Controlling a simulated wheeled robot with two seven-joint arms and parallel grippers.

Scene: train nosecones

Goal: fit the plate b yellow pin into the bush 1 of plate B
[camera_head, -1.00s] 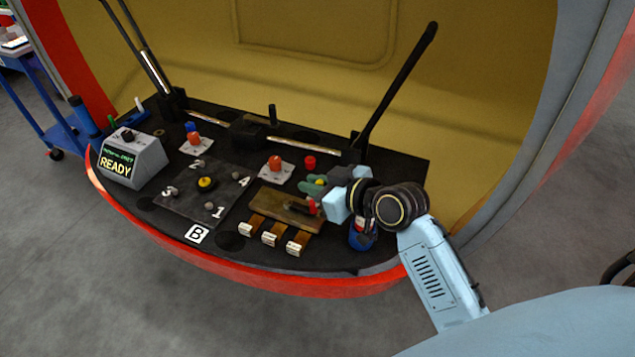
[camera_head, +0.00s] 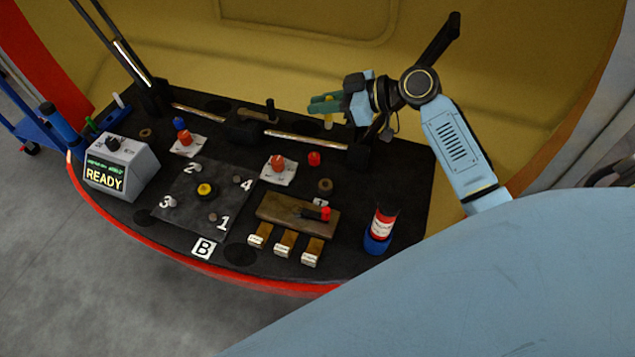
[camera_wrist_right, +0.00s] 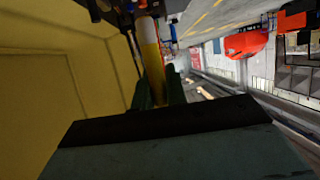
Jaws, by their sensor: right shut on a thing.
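Plate B (camera_head: 185,215) is a dark plate flat on the black work surface, marked with a white B label. Bush 1 (camera_head: 212,217) is a small grey round fitting beside the printed 1. A yellow knob (camera_head: 205,190) sits mid-plate. My right gripper (camera_head: 322,104) has green fingers and is shut on the yellow pin (camera_head: 328,121), raised above the back right of the surface, well away from plate B. In the right wrist view the pin (camera_wrist_right: 151,50) stands between the green fingers, yellow with a paler band. My left gripper is out of view.
A brown ring-shaped holder (camera_head: 325,185) stands empty below the gripper. A brown block (camera_head: 285,217) with a red-tipped tool, a red and blue can (camera_head: 381,230), red caps and a READY box (camera_head: 120,168) surround plate B. Dark rods and posts rise at the back.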

